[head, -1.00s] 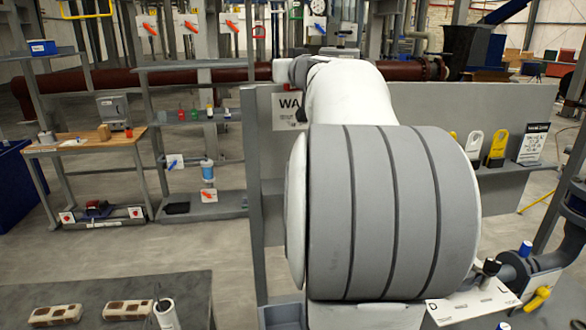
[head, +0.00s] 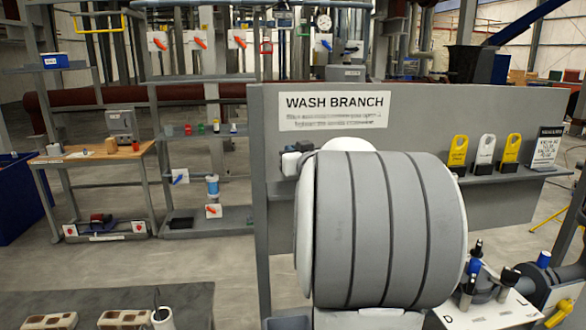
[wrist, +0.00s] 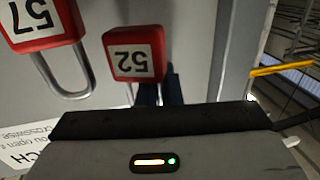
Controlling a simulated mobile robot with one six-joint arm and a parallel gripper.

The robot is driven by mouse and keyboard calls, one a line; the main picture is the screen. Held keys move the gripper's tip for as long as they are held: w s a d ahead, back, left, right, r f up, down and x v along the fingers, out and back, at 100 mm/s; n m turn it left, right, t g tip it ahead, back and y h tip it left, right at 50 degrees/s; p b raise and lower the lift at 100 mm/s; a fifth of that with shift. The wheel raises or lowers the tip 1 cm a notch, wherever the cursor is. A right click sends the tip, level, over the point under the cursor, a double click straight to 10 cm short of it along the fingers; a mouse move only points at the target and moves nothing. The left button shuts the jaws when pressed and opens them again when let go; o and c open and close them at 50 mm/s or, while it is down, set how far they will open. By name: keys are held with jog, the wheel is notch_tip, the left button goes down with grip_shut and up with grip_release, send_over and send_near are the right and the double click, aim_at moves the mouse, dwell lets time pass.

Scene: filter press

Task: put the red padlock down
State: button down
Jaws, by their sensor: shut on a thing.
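In the wrist view, which is upside down, a red padlock labelled 52 (wrist: 134,53) is at the dark blue fingers of my gripper (wrist: 163,90). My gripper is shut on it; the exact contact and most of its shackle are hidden. A second red padlock labelled 57 (wrist: 42,22) is beside it, its metal shackle in full view. Both are in front of a pale grey surface. In the head view my thick arm hides the padlocks and the gripper's fingers.
A grey panel with a WASH BRANCH sign (head: 334,110) stands behind my arm. Its right ledge (head: 515,178) holds two yellow tags and one white tag (head: 485,152). Pipework with a blue-capped valve (head: 543,259) is at lower right. A dark table (head: 90,295) is at lower left.

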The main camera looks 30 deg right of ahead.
jog(key=shift+f, duration=1.85)
jog(key=shift+f, duration=0.15)
jog(key=c, duration=1.6)
grip_release()
